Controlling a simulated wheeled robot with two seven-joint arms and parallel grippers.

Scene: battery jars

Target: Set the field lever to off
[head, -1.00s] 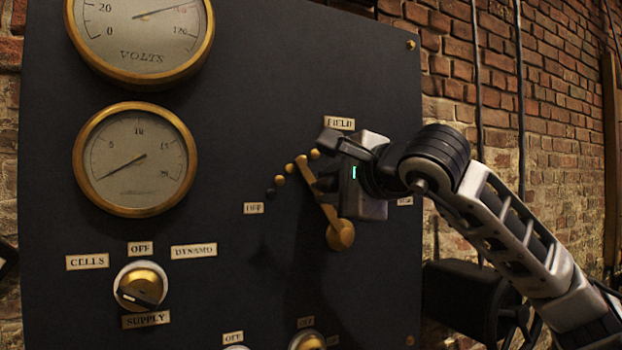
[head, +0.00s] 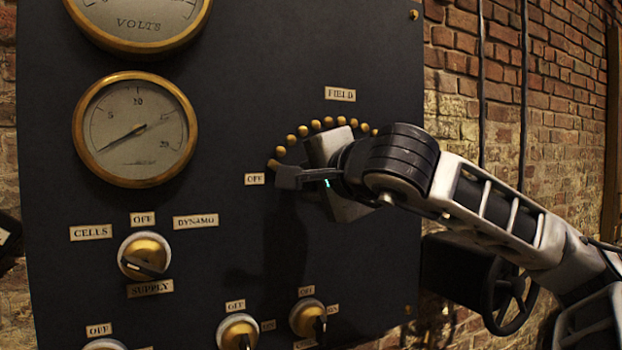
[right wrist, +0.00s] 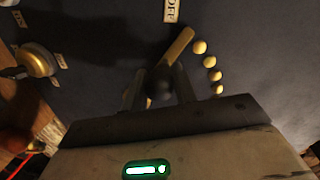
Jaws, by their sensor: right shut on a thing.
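The field lever is a brass arm with a dark round knob; its bar shows in the right wrist view (right wrist: 180,46). My right gripper (head: 290,178) is shut on the lever's knob (right wrist: 160,85), which sits between the two fingers in the right wrist view. The lever's brass tip (head: 273,164) lies at the left end of the contact arc, beside the OFF label (head: 254,179). The dark end contact is not visible there. In the head view my gripper hides most of the lever and its pivot. My left gripper is in neither view.
Brass contacts (head: 315,124) arc under the FIELD label (head: 340,94) on the dark panel (head: 230,60). The supply knob (head: 144,257) and smaller knobs (head: 238,332) sit lower. A black handwheel (head: 512,295) stands right of the panel, below my right arm.

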